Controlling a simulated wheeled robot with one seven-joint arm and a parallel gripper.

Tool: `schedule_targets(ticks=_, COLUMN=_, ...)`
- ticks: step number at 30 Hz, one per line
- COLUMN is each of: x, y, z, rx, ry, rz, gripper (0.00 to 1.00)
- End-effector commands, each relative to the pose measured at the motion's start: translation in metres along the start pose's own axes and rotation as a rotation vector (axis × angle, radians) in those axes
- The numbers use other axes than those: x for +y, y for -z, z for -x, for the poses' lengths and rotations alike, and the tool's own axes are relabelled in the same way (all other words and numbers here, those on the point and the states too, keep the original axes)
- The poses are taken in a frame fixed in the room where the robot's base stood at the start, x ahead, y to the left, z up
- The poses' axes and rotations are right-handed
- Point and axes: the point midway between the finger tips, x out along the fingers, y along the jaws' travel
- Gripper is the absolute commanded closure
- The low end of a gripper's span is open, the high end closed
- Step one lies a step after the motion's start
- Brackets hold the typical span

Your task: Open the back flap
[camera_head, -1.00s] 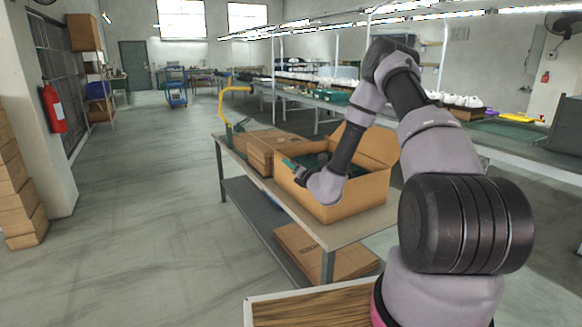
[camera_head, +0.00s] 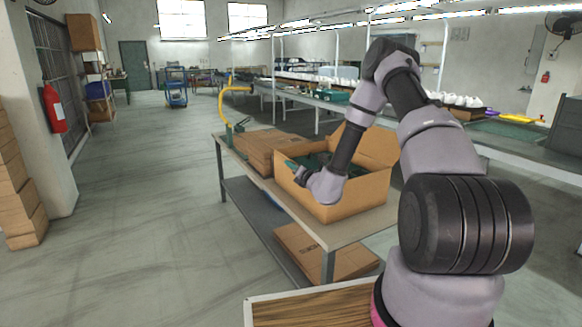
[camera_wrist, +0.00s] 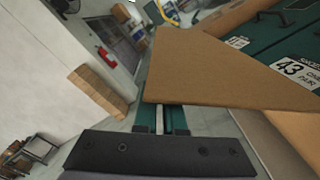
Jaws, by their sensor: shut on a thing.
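An open cardboard box (camera_head: 345,200) stands on the bench, with one flap (camera_head: 369,146) raised on its right far side. Dark green contents show inside it; the wrist view shows green shoe boxes (camera_wrist: 281,42) with a white label reading 43. My gripper (camera_head: 291,164) is at the box's left far edge. In the wrist view its green fingers (camera_wrist: 163,118) are shut on the edge of a brown flap (camera_wrist: 225,72), which sticks out over the fingertips. My wrist hides part of the box's near left rim in the head view.
Flat brown cardboard (camera_head: 268,147) lies on the bench (camera_head: 345,233) left of the box. A yellow curved post (camera_head: 222,105) stands at the bench's far end. More cardboard (camera_head: 318,255) lies on the lower shelf.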

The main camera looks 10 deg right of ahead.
Motion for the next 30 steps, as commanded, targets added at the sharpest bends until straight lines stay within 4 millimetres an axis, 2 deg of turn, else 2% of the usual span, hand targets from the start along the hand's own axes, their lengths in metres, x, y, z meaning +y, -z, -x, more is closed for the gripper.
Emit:
schedule_targets(ticks=25, x=-0.001, y=0.0, z=0.0, rx=0.0, ry=0.001, rz=-0.001, gripper=1.0)
schedule_targets(ticks=30, x=-0.001, y=-0.013, z=0.0, rx=-0.002, ry=0.002, rz=-0.067, gripper=1.0)
